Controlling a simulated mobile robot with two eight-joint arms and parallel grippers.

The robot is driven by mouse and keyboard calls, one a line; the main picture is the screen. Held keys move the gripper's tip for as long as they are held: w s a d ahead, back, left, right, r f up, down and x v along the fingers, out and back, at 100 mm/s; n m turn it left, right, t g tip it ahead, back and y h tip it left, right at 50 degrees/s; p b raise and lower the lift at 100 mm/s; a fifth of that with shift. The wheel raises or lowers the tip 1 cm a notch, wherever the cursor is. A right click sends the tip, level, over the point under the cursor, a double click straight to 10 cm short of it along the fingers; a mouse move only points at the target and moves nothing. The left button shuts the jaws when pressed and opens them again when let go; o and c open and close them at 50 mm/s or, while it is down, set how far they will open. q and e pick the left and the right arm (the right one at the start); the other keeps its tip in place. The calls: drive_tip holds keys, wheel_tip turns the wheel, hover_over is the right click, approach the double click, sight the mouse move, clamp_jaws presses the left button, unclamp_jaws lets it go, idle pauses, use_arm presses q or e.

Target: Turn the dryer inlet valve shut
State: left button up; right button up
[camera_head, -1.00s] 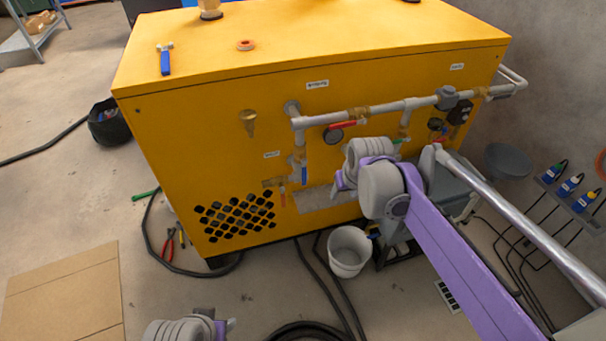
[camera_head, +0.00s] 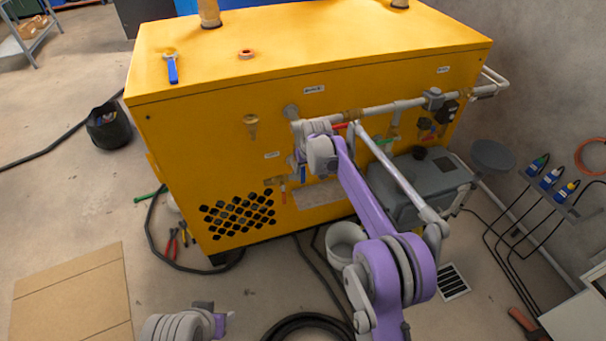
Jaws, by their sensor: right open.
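Several valves sit on the pipes along the front of the yellow cabinet (camera_head: 350,90). A red lever (camera_head: 341,126) is on the upper horizontal pipe, partly behind my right arm. A blue lever (camera_head: 303,173) hangs on the left vertical pipe. A smaller red lever (camera_head: 283,193) is at the lower left, and a green handle (camera_head: 385,141) is further right. The labels are too small to read, so I cannot tell which valve is the dryer inlet. My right gripper (camera_head: 298,164) is open by the left vertical pipe, near the blue lever; its wrist hides much of it. My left gripper (camera_head: 224,320) is low at the bottom edge, away from the valves.
A grey machine (camera_head: 420,185) and a white bucket (camera_head: 345,238) stand below the pipes. Black hoses (camera_head: 310,325) lie on the floor. The floor at left is mostly open.

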sight(303, 172)
drive_tip(key=x, duration=0.5)
drive_tip(key=shift+f, duration=0.1)
clamp_jaws()
idle(1.3)
